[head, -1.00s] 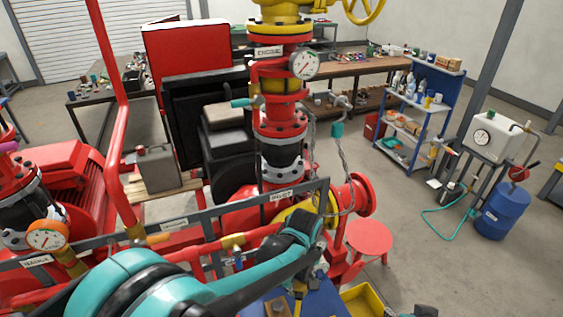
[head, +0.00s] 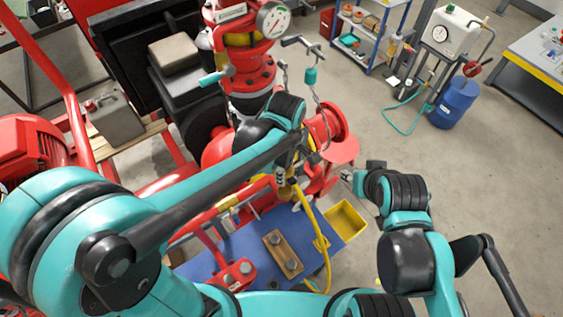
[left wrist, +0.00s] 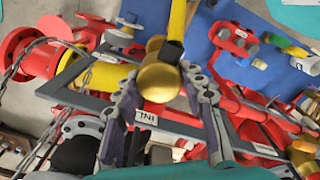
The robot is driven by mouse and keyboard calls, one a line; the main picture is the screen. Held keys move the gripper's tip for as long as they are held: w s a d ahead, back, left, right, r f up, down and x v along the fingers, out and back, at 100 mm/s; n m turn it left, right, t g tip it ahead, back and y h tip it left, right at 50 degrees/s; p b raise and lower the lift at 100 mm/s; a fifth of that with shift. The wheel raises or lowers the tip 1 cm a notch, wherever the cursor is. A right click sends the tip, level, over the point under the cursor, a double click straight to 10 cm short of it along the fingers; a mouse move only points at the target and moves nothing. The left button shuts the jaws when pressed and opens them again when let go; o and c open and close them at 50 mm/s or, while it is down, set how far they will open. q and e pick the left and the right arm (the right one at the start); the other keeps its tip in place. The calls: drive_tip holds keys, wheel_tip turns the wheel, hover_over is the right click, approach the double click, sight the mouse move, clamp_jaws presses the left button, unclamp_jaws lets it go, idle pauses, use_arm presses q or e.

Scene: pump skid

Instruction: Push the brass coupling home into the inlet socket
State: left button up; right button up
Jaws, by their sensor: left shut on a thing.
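In the left wrist view the brass coupling (left wrist: 160,80) is a rounded gold piece between the two fingers of my left gripper (left wrist: 163,100), which is shut on it. A yellow hose (left wrist: 178,22) with a black collar runs from the coupling. Behind it is a grey frame bar with a partly covered label (left wrist: 146,120). I cannot make out the inlet socket, or whether the coupling touches it. In the head view my left gripper (head: 288,170) is by the red pump pipework, its fingers mostly hidden by my arm. My right gripper (head: 348,177) is to the right, apart from the coupling; its opening is unclear.
A red flange (head: 329,122) and a hanging chain (head: 317,95) are close to my left wrist. Below are a blue bench top (head: 225,258), a wooden block with bolts (head: 281,253) and a yellow bin (head: 347,221). Open floor lies at the right, before a blue drum (head: 455,103).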

use_arm(q)
drive_tip(key=shift+s+d+f, duration=0.1)
drive_tip(key=shift+f, duration=0.3)
drive_tip(key=f+b, duration=0.2)
drive_tip(key=f, duration=0.1)
drive_tip(key=f+b, duration=0.1)
drive_tip(key=shift+w+a+f, duration=0.15)
drive_tip(key=shift+w+a, duration=0.05)
drive_tip(key=shift+w, duration=0.05)
drive_tip(key=shift+s+d, duration=0.1)
drive_tip(key=shift+s, duration=0.05)
drive_tip(key=shift+b, duration=0.35)
drive_tip(key=shift+f+b, duration=1.7)
idle(0.6)
